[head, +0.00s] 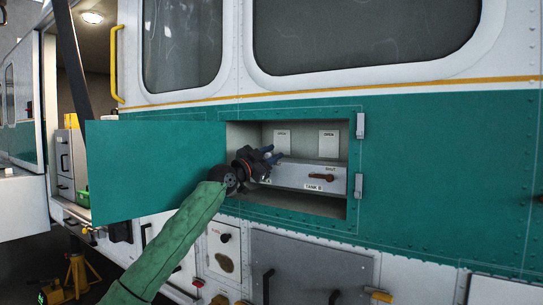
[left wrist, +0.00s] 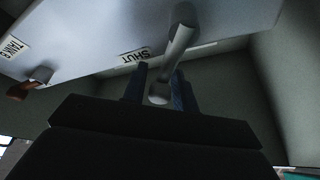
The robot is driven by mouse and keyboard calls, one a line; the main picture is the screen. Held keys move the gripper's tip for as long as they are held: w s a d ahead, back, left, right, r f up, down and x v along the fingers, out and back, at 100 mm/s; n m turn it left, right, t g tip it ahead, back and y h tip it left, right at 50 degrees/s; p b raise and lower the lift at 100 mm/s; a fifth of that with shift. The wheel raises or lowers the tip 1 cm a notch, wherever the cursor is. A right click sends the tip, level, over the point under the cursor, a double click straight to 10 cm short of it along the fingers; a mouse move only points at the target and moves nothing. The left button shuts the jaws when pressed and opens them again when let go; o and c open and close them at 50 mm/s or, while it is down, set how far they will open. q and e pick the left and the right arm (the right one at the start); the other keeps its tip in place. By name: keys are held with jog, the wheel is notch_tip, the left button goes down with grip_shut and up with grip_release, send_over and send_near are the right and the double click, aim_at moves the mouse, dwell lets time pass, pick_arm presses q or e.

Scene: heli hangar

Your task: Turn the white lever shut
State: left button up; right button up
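The white lever (left wrist: 180,45) stands out from the grey valve panel in the left wrist view, close to a SHUT label (left wrist: 134,55). Its rounded end lies between the two dark blue fingers of my left gripper (left wrist: 160,92). The fingers are apart, one on each side of the lever; I cannot tell whether either touches it. In the head view my left gripper (head: 265,155) reaches into the left part of the open compartment (head: 300,207) and hides most of the lever. My right gripper is in neither view.
A brown-orange lever (head: 320,177) sits to the right on the panel (head: 290,174), above a TANK B label (head: 313,187). Two OPEN plates (head: 328,142) are on the back wall.

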aim_at(266, 158)
pick_arm(q)
jog(key=shift+o, duration=0.9)
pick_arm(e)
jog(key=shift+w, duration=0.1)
pick_arm(q)
jog(key=b+v, duration=0.2)
jog(key=v, duration=0.5)
jog(key=shift+f, duration=0.1)
jog(key=shift+s+a, duration=0.2)
jog(key=shift+a, duration=0.15)
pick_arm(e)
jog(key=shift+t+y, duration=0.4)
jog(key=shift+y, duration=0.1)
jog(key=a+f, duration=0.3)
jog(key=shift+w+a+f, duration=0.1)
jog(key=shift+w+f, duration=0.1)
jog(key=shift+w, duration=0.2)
pick_arm(q)
jog(key=shift+c, duration=0.4)
